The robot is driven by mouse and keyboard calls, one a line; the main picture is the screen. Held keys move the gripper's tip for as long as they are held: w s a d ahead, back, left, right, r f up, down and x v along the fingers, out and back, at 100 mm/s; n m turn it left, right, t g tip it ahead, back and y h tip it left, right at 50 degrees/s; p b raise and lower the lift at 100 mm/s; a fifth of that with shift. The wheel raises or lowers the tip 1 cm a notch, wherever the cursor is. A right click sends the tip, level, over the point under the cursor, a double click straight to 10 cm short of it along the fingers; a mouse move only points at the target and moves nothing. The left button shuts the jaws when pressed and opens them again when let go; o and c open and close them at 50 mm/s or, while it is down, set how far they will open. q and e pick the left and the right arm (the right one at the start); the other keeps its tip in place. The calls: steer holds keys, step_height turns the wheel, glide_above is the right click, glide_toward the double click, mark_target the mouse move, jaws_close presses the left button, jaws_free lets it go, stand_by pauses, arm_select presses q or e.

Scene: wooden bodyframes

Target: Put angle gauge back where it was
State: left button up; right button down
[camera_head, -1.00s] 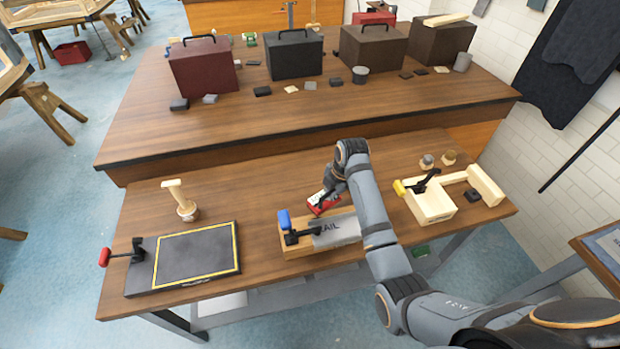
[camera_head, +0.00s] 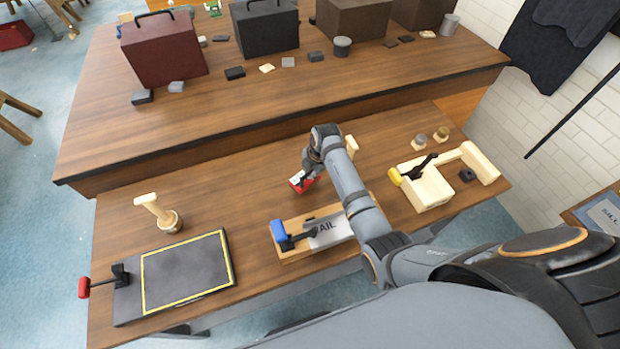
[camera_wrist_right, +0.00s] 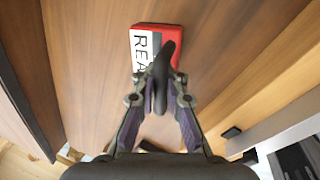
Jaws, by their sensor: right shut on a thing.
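A red block with a white label reading "REA" (camera_wrist_right: 145,48) shows beyond the fingertips in the right wrist view. A black upright piece (camera_wrist_right: 164,72) stands in front of it, between my fingers. I take this red piece to be the angle gauge. In the head view it is a small red and white patch (camera_head: 301,182) behind the rail fixture. My right gripper (camera_wrist_right: 160,85) is shut on it by the black piece; in the head view the gripper is partly hidden by its own wrist. Whether the gauge touches the table I cannot tell. My left gripper is not in view.
The rail fixture (camera_head: 289,258) with a blue-handled clamp lies in front of the gauge. A black board with yellow border (camera_head: 187,274) is at left, beside a wooden-handled tool (camera_head: 161,212). A pale wooden fixture (camera_head: 428,189) is at right. Cases stand on the bench behind.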

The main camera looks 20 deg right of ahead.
mark_target(310, 181)
steer(key=f, duration=0.1)
steer(key=s+f, duration=0.1)
steer(key=f, duration=0.1)
steer(key=shift+w+f, duration=0.25)
steer(key=c, duration=1.9)
jaws_free()
steer(key=shift+f, duration=0.1)
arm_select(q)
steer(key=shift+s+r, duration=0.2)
arm_select(e)
steer(key=o, duration=0.5)
steer(key=shift+s, duration=0.15)
steer(key=shift+r, duration=0.3)
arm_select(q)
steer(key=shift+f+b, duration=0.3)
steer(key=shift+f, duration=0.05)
arm_select(e)
steer(key=v, duration=1.2)
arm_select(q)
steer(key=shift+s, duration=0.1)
arm_select(e)
steer(key=shift+f, duration=0.1)
